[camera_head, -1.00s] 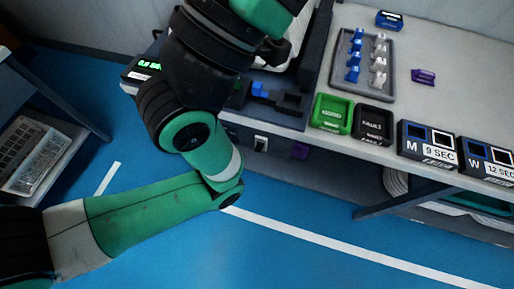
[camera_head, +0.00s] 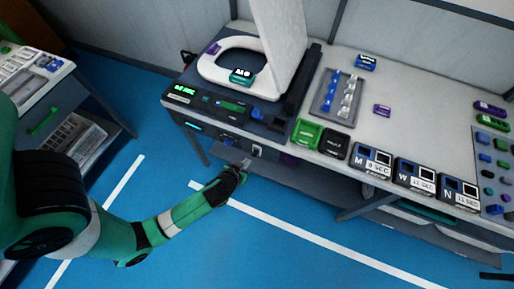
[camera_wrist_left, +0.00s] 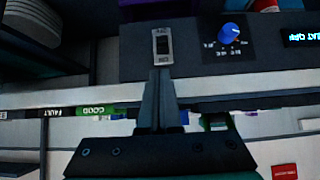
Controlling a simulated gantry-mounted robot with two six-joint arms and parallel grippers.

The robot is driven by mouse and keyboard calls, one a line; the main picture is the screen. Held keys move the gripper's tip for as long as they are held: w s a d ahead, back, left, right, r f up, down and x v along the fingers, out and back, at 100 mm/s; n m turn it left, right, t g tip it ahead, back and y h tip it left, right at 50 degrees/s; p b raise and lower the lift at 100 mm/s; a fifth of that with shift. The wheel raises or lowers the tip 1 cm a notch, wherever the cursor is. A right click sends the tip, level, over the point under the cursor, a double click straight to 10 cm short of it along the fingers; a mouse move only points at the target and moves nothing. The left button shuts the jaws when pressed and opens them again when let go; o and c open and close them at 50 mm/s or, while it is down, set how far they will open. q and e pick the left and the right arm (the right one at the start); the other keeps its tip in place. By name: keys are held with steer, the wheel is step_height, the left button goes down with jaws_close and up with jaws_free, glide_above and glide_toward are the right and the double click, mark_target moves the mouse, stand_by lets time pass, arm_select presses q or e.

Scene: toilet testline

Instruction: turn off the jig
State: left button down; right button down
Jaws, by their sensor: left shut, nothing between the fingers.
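The jig (camera_head: 240,108) is a dark unit on the table, with a white toilet seat (camera_head: 212,67) and raised lid on top. Its rocker switch (camera_head: 257,150) sits on the front panel below the table edge. In the left wrist view the switch (camera_wrist_left: 162,45) is upright in a light metal frame, with small labels above and below. My left gripper (camera_head: 244,164) is in front of the switch, shut and empty. In the left wrist view its fingertips (camera_wrist_left: 160,72) are at the lower edge of the switch frame; I cannot tell whether they touch. My right gripper is out of view.
A blue knob (camera_wrist_left: 229,33) sits beside the switch. Green (camera_head: 307,133) and black (camera_head: 334,143) bins and labelled boxes (camera_head: 371,161) line the table's front edge. A side cart (camera_head: 45,85) stands at left. The blue floor before the table is clear.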

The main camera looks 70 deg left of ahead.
mark_target(255, 154)
arm_select(q)
steer(key=shift+s+a+r, duration=0.15)
steer(key=shift+a+r, duration=0.1)
steer(key=shift+r, duration=0.05)
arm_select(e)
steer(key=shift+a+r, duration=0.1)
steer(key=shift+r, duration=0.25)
